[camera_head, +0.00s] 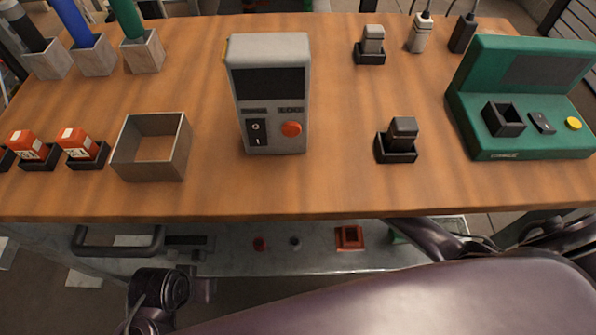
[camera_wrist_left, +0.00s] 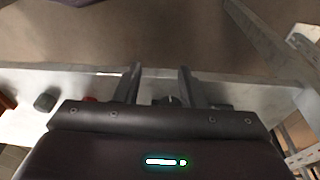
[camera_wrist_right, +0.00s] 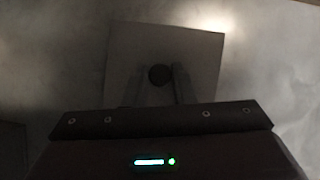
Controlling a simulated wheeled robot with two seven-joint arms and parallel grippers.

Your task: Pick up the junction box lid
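A pale, flat square plate (camera_wrist_right: 200,48) with a dark round knob (camera_wrist_right: 160,75) at its middle shows in the right wrist view; it looks like the junction box lid. My right gripper (camera_wrist_right: 160,72) points at it, with one finger on each side of the knob. The fingers look apart from the knob, but the view is dim and I cannot tell about contact. My left gripper (camera_wrist_left: 159,72) is open and empty, over a pale shelf. An open-topped grey square box (camera_head: 130,158) stands on the table, left of centre. The lid does not show clearly in the head view.
A lower metal shelf (camera_head: 300,262) holds small parts, including an orange square piece (camera_head: 349,237).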

